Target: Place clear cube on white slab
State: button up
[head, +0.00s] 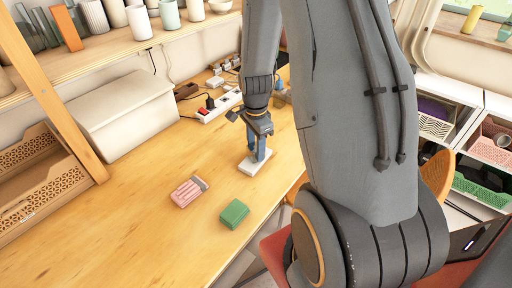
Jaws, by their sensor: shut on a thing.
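The white slab (251,169) lies flat on the wooden table near its right edge. My gripper (259,155) points down right over the slab, with its fingertips low at the slab's top. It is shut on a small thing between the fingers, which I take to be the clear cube. The cube is too small and see-through to make out clearly. I cannot tell whether it touches the slab.
A pink striped block (187,192) and a green block (234,213) lie on the table in front of the slab. A white power strip (219,106) with plugs lies behind it. A white lidded box (119,114) stands at the left. The table's middle is clear.

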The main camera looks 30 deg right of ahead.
jog(key=shift+f, duration=0.1)
jog(key=o, duration=1.3)
notch_tip(320, 180, up, 11)
jog(key=b, duration=0.3)
jog(key=s+a+n, duration=0.5)
jog(key=a+n, duration=0.1)
jog(key=n, duration=0.3)
jog(key=s+a+r+n+t, duration=0.1)
jog(key=s+a+n, duration=0.4)
jog(key=n, duration=0.4)
jog(key=shift+a+r, duration=0.3)
jog(key=shift+a, duration=0.3)
jog(key=shift+w, duration=0.1)
